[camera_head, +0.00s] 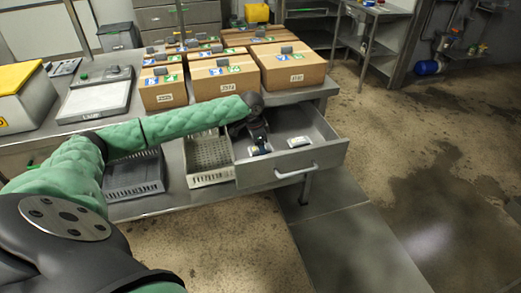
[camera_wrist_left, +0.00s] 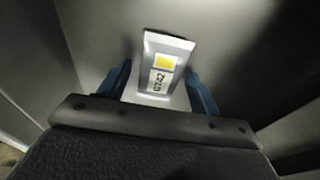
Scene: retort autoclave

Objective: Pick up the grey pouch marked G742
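The grey pouch marked G742 (camera_wrist_left: 170,47) lies in the open drawer (camera_head: 322,158). It has a yellow patch and a white label. My left gripper (camera_wrist_left: 160,82) is open, with one blue finger on each side of the pouch and gaps between. In the head view, the left gripper (camera_head: 258,139) reaches down into the drawer, over a small pouch (camera_head: 259,149) that it partly covers. My right gripper is in neither view.
A second small pouch (camera_head: 299,142) lies in the drawer, right of my gripper. Cardboard boxes (camera_head: 288,65) stand on the table above. A light basket (camera_head: 207,157) and a dark crate (camera_head: 135,176) sit left of the drawer.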

